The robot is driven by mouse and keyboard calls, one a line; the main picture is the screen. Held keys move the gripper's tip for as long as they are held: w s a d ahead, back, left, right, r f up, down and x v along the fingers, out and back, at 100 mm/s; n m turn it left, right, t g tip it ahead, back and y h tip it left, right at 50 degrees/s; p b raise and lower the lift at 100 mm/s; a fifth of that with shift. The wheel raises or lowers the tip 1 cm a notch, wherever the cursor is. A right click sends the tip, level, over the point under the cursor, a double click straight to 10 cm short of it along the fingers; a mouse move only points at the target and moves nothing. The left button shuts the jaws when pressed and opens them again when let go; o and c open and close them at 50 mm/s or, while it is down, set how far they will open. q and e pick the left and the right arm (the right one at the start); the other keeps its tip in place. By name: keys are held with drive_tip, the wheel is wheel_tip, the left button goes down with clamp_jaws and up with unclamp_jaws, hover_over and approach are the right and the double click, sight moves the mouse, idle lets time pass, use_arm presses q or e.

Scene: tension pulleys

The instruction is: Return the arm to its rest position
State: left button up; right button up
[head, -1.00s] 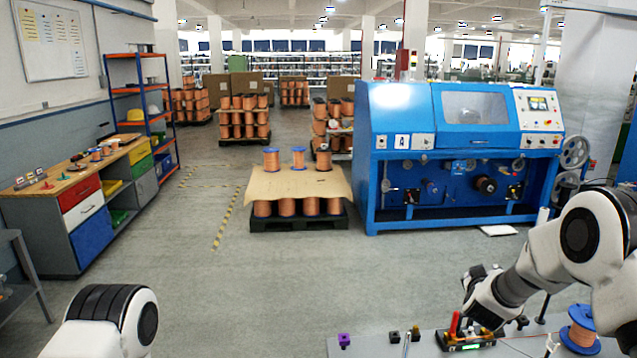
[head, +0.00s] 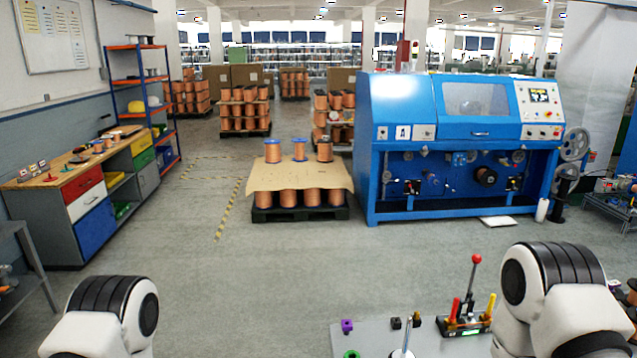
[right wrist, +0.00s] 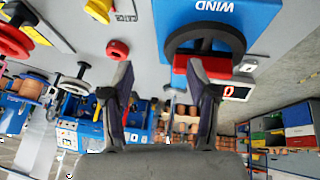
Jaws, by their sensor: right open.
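My right arm (head: 550,300) is folded up at the right edge of the head view, and its gripper is out of that view. In the right wrist view my right gripper (right wrist: 158,80) is open, with nothing between its fingers. My left arm (head: 105,315) shows only as a white and black link at the lower left, and its gripper is out of view. A small device with a red-knobbed lever, a red post and a yellow post (head: 467,318) stands on the grey table (head: 375,335), apart from my right arm's visible links.
In the upside-down wrist view, a blue panel marked WIND (right wrist: 260,18) lies beyond the fingers. Open floor lies ahead, before the blue machine (head: 460,150).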

drive_tip(key=s+a+f+m+g+y+b, duration=0.1)
drive_tip(key=s+a+f+g, duration=0.15)
drive_tip(key=s, duration=0.85)
drive_tip(key=s+a+f+g+y+b, duration=0.1)
drive_tip(key=s+a+f+g, duration=0.15)
drive_tip(key=s, duration=0.85)
wheel_tip(320, 180, down, 8)
drive_tip(key=b, duration=0.8)
drive_tip(key=shift+w+d, duration=0.25)
drive_tip(key=shift+d, duration=0.2)
